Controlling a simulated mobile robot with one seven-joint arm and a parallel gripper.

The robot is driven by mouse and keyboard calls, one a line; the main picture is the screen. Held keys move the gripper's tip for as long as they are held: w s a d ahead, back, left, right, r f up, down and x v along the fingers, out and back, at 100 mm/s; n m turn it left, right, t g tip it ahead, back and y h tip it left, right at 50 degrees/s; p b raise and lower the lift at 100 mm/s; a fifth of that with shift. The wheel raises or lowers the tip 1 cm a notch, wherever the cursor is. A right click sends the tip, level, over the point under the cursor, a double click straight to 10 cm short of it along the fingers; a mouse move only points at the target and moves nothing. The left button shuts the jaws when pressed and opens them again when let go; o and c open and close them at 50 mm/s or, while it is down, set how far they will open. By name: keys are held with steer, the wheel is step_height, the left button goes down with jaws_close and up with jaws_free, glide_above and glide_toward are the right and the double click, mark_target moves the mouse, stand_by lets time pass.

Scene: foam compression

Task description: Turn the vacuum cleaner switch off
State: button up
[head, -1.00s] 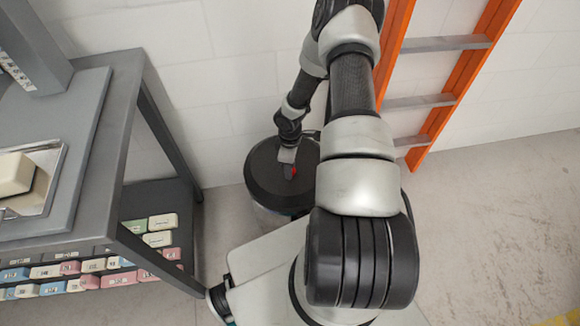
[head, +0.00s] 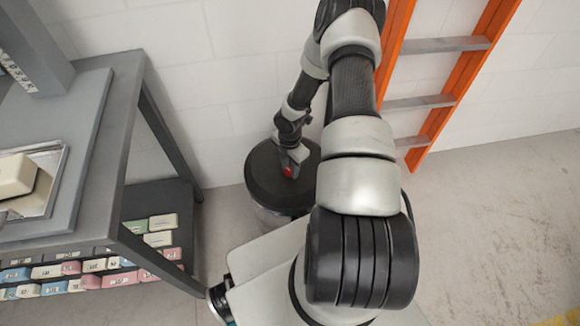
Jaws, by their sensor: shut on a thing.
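The vacuum cleaner (head: 262,182) stands on the floor between the grey table and my base, with a round black lid and a lighter body below. A small red switch (head: 288,172) shows on the lid's top, right of its middle. My gripper (head: 290,165) reaches down from above onto the lid. Its jaws are shut on the red switch, and the fingertips hide part of it. The right side of the lid is partly hidden behind my arm.
A grey table (head: 125,180) stands at the left, with a lower shelf of several coloured foam blocks (head: 100,268). An orange ladder (head: 440,100) leans by the white wall behind my arm. The floor at the right is clear.

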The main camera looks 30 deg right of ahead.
mark_target(290, 171)
steer(key=shift+n, duration=1.6)
steer(key=o, duration=1.1)
step_height(290, 171, up, 18)
steer(key=p, duration=0.4)
steer(key=shift+f, duration=0.25)
